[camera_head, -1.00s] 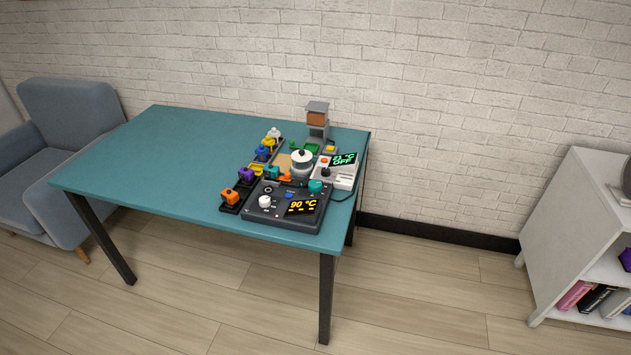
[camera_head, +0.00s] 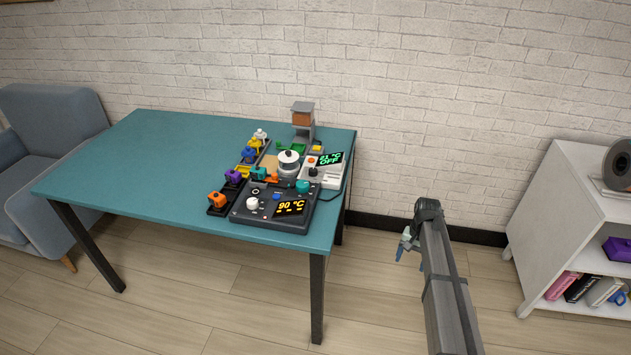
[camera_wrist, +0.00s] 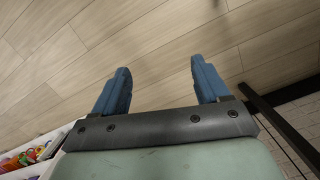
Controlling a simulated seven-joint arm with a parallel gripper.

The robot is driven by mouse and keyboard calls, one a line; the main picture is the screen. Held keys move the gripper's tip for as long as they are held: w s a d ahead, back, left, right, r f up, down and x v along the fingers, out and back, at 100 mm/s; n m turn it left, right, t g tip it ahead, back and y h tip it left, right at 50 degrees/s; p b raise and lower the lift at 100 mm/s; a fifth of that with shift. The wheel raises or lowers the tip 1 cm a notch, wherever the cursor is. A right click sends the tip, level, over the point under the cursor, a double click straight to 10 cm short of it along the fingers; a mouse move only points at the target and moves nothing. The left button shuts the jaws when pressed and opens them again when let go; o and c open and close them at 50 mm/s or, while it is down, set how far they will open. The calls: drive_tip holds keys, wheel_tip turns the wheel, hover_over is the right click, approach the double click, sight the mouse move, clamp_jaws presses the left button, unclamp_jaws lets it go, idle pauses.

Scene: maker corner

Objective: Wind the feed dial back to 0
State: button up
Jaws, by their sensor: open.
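A dark control box (camera_head: 268,221) sits near the front right of the teal table (camera_head: 130,165), with a lit display (camera_head: 290,207) reading 90 °C. It carries a white knob (camera_head: 252,203), a teal knob (camera_head: 302,187) and a blue button (camera_head: 276,197). I cannot tell which control is the feed dial, and no dial marks are readable. My gripper (camera_head: 404,250) is to the right of the table, well apart from the box. In the wrist view my gripper (camera_wrist: 160,66) has its two blue fingers spread, with only floor between them.
Behind the box stand a white-lidded pot (camera_head: 289,163), a light unit (camera_head: 330,172) reading OFF and a grey tower (camera_head: 303,120). Coloured blocks, including an orange one (camera_head: 216,199), line its left. A white shelf (camera_head: 570,190) stands right. The table's left half is clear.

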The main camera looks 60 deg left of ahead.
drive_tip(key=s+a+r+n, duration=0.1)
drive_tip(key=s+a+r, duration=0.2)
drive_tip(key=a+r, duration=0.55)
drive_tip(key=s+a+r, duration=0.3)
drive_tip(key=a+r, duration=0.3)
drive_tip(key=a, duration=0.5)
drive_tip(key=n+t+y, duration=0.1)
drive_tip(key=n+y, duration=0.1)
approach(303, 184)
drive_tip(key=f, duration=0.5)
drive_tip(key=a+f, duration=0.1)
drive_tip(key=f, duration=0.2)
drive_tip(key=shift+s+f, duration=0.2)
drive_tip(key=shift+f, duration=0.05)
drive_tip(key=shift+c, duration=0.2)
drive_tip(key=c, duration=1)
